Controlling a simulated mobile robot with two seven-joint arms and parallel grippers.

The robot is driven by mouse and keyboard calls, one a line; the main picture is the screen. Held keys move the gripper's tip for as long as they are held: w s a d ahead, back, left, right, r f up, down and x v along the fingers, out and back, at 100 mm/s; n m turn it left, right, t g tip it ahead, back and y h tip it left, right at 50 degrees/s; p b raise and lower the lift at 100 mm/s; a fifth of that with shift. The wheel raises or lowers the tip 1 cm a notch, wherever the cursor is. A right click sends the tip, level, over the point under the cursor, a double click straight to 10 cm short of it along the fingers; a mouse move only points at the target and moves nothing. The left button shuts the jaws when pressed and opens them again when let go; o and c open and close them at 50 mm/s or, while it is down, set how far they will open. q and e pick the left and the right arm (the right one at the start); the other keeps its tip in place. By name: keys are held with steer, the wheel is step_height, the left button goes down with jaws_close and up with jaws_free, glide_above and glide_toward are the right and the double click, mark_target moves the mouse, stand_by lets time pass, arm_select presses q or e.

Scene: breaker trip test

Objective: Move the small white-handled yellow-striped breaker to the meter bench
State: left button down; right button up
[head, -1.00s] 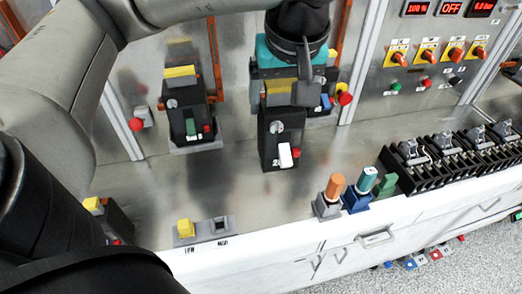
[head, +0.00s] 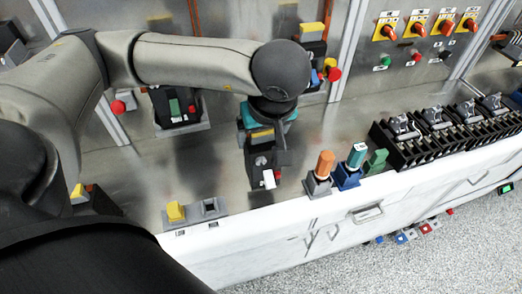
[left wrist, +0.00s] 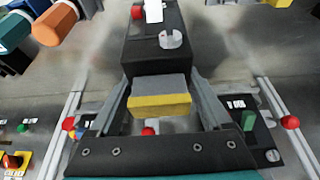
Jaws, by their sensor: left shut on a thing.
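My left gripper (head: 262,133) is shut on a small black breaker (head: 259,160) with a white handle, a red button and a yellow-striped grey grip block. It hangs from the jaws over the steel counter (head: 225,180), near its front edge; I cannot tell whether it touches. In the left wrist view, the jaws (left wrist: 160,103) sit on both sides of the yellow-striped block, and the breaker (left wrist: 155,45) extends away from them. Which surface is the meter bench is not clear from these views. My right gripper is not in view.
A green-handled breaker (head: 180,108) stands at the back left. Another yellow-topped breaker (head: 313,32) stands behind my arm. Orange (head: 321,172), blue (head: 354,165) and green (head: 377,160) handled pieces stand right of the held breaker, before a row of black switches (head: 440,130).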

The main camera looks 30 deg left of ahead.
mark_target(269, 172)
arm_select(q)
steer(key=shift+w+f, duration=0.1)
steer(key=shift+f, duration=2.4)
steer(key=shift+f, duration=0.1)
jaws_free()
steer(key=v, duration=1)
steer(key=shift+d+r, duration=0.1)
steer(key=shift+r, duration=0.1)
steer(key=shift+v, duration=0.9)
steer(key=shift+d+f, duration=0.1)
